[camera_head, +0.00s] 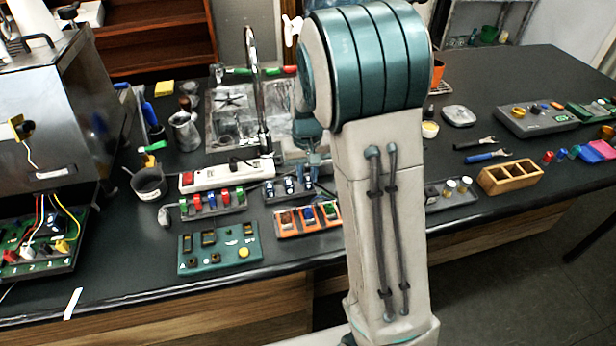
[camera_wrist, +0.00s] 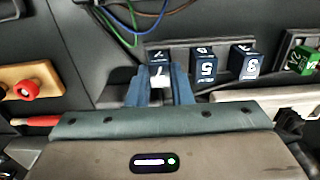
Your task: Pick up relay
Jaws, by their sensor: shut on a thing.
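My gripper (camera_wrist: 159,84) is shut on a dark relay (camera_wrist: 158,70) with a white mark on top, between its two blue fingers. The held relay is at the left end of a grey rack (camera_wrist: 222,43); I cannot tell whether it is still seated. Two dark blue relays marked 5 (camera_wrist: 206,66) and 3 (camera_wrist: 245,63) stand in the same rack to the right of my fingers. In the head view my gripper (camera_head: 313,168) is low over the rack of blue relays (camera_head: 289,186), partly hidden by my arm.
A rack of red and green relays (camera_head: 213,201) is left of it. An orange tray of relays (camera_head: 308,219) and a green board (camera_head: 219,248) lie in front. A white power strip (camera_head: 226,174) and sink tap (camera_head: 257,95) stand close behind. Coloured wires (camera_wrist: 130,22) show near my fingers.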

